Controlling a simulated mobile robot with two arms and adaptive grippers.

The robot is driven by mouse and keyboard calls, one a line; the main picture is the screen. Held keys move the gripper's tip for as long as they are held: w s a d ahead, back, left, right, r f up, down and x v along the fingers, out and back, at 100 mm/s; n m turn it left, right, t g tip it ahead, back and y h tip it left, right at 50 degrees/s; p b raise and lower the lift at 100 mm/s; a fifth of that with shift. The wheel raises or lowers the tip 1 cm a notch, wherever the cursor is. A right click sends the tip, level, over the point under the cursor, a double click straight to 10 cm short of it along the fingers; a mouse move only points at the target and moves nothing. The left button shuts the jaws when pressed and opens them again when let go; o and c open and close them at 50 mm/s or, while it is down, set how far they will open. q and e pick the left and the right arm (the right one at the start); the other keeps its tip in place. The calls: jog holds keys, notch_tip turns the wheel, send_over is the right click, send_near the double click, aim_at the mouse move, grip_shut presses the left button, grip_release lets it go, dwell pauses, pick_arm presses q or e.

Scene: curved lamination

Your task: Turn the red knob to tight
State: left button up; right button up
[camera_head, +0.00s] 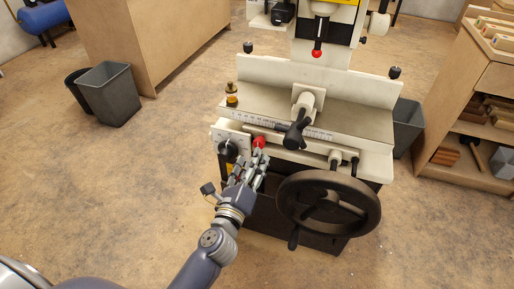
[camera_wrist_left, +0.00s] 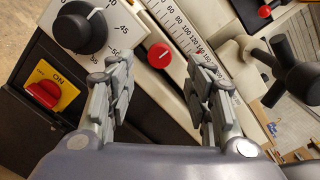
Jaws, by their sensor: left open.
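The red knob (camera_head: 259,142) is a small round knob on the front of the white machine, just below the ruler scale. In the left wrist view the red knob (camera_wrist_left: 160,56) shows a short white mark and lies ahead of the fingers, between them and nearer the left one. My left gripper (camera_head: 253,164) is just in front of and below the knob. In the left wrist view the left gripper (camera_wrist_left: 160,82) has its fingers wide apart with nothing between them, and I see no contact with the knob. My right gripper is in neither view.
Beside the knob is a black dial (camera_wrist_left: 80,30) on a numbered white plate. A red switch (camera_wrist_left: 44,93) sits on a yellow ON plate. A large black handwheel (camera_head: 329,203) stands right of my left gripper. A black clamp lever (camera_head: 296,132) sticks out above it.

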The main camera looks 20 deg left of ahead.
aim_at(260, 141)
pick_arm(q)
jog(key=shift+w, duration=2.9)
jog(key=shift+c, duration=0.6)
jog(key=c, duration=1)
